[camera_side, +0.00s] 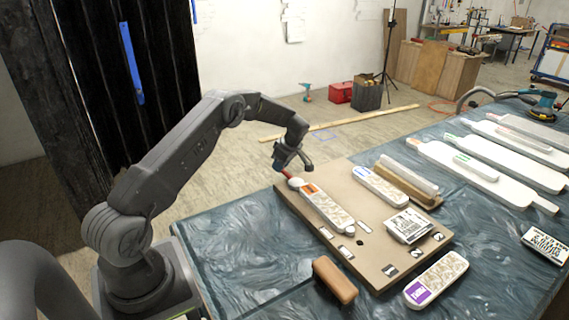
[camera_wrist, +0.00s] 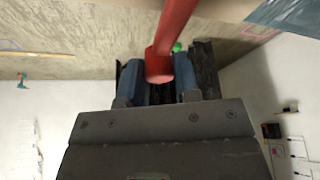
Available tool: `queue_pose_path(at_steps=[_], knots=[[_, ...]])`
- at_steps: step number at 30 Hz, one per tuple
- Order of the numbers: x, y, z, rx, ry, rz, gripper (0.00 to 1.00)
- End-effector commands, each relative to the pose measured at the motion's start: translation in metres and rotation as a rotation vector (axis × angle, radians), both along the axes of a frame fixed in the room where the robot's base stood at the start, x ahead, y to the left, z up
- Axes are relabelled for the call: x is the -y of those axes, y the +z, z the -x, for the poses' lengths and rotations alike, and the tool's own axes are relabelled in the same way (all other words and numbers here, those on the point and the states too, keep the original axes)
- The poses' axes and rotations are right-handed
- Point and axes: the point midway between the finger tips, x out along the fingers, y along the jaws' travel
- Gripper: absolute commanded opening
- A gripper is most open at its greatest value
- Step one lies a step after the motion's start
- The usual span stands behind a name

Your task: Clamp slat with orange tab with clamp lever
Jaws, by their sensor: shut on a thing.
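My gripper (camera_side: 291,158) is at the far left corner of the tan board, shut on the red clamp lever (camera_wrist: 178,32). In the wrist view the lever's thick end (camera_wrist: 159,66) sits between the blue-grey fingers. In the side view only a little red of the lever (camera_side: 287,173) shows beneath the gripper. The slat with orange tab (camera_side: 329,212) lies on the board, pale with a mottled relief. Its orange tab (camera_side: 310,189) is at the end nearest my gripper. A white rounded piece (camera_side: 295,183) is beside that end; contact with the slat cannot be told.
The tan board (camera_side: 375,265) also bears a blue-tabbed slat (camera_side: 380,187) and a printed card block (camera_side: 408,226). A brown block (camera_side: 335,280) and a purple-tabbed slat (camera_side: 436,280) lie in front. Long white boards (camera_side: 480,175) lie at right on the blue cloth.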

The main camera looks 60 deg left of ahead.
Motion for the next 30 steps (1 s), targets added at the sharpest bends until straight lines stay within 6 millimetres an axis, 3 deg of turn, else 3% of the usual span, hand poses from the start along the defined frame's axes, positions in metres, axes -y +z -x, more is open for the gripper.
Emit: queue_pose_path(at_steps=[20, 21, 28, 30], knots=[[0.0039, -0.0015, 0.0019, 0.012, 0.066, 0.003, 0.00], [0.0039, -0.0015, 0.0018, 0.013, 0.066, 0.004, 0.33], [0.0023, -0.0008, 0.0031, 0.008, 0.065, 0.002, 0.54], [0.0020, -0.0006, 0.0035, 0.007, 0.066, 0.001, 0.54]])
